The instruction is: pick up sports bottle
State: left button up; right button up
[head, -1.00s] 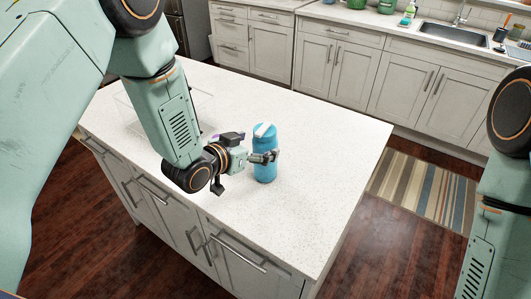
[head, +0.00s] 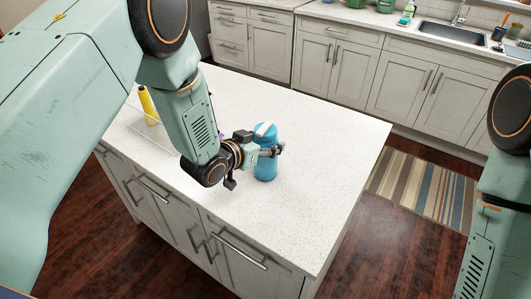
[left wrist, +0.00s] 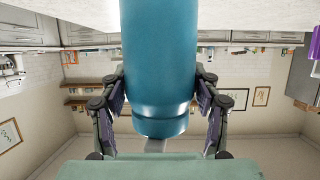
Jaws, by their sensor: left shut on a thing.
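The blue sports bottle (head: 265,167) stands upright on the white speckled island top, with a pale strap or cap on top. My left gripper (head: 274,151) is around the bottle's upper part, its fingers on both sides. In the left wrist view the bottle (left wrist: 160,60) fills the middle, and the gripper's (left wrist: 160,105) two fingers press against its sides. I cannot tell whether the bottle's base is clear of the surface. My right arm shows at the right edge, but its gripper is out of view.
The island top (head: 325,150) is clear to the right of the bottle. A yellow object (head: 148,102) stands by a clear container at the far left, and something purple (head: 220,133) is partly hidden behind my left arm. A sink counter (head: 440,42) lies beyond the floor.

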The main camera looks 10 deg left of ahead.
pick_arm(q)
jog(key=shift+f, duration=0.1)
jog(key=c, duration=0.7)
jog(key=shift+c, duration=0.5)
jog(key=shift+w, duration=0.1)
